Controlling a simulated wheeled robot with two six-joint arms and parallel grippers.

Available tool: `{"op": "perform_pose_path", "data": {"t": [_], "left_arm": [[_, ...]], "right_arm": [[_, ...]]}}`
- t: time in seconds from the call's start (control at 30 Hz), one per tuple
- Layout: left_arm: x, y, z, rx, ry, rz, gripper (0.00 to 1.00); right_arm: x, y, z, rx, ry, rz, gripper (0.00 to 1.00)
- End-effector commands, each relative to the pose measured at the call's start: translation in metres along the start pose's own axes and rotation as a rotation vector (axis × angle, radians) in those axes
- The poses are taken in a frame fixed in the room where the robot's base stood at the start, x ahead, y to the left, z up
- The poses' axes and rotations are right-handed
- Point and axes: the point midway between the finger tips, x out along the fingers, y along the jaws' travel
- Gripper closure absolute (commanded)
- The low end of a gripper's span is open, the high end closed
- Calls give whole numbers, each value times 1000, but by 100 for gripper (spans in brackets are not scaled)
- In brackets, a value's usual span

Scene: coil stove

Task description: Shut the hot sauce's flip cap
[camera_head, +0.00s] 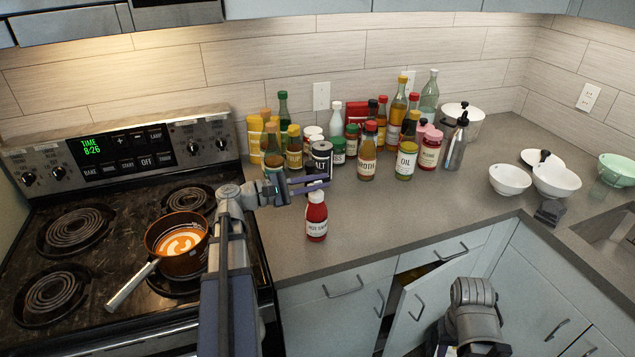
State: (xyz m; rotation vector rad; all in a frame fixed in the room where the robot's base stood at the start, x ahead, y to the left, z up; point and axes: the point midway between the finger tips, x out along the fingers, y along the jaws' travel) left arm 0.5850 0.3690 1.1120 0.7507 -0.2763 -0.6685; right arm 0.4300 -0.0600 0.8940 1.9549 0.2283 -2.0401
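The hot sauce bottle (317,222), red with a white label, stands upright near the counter's front edge, just right of the stove. Its pale top (316,196) is directly below and beside my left gripper's fingers; the state of the flip cap is too small and partly hidden to tell. My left gripper (312,184) reaches in from the left at cap height, its two thin fingers apart. I cannot tell whether they touch the cap. My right arm shows at the lower right, with its gripper out of sight.
Several bottles and jars crowd behind, including a salt shaker (320,160) close to my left gripper. A saucepan (178,245) of orange soup sits on the coil stove (110,310). White bowls (510,179) stand at the right. The counter (400,215) right of the sauce is clear. A cabinet door (412,310) stands ajar.

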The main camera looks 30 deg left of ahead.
Motion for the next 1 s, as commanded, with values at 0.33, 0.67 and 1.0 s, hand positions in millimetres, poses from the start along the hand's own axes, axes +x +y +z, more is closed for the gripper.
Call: {"op": "perform_pose_path", "data": {"t": [0.33, 0.67, 1.0], "left_arm": [[0, 0, 0, 0, 0, 0, 100], [0, 0, 0, 5, 0, 0, 100], [0, -10, 0, 151, 0, 0, 100]], "right_arm": [[0, 0, 0, 0, 0, 0, 62], [0, 0, 0, 0, 0, 0, 62], [8, -1, 0, 0, 0, 0, 62]]}}
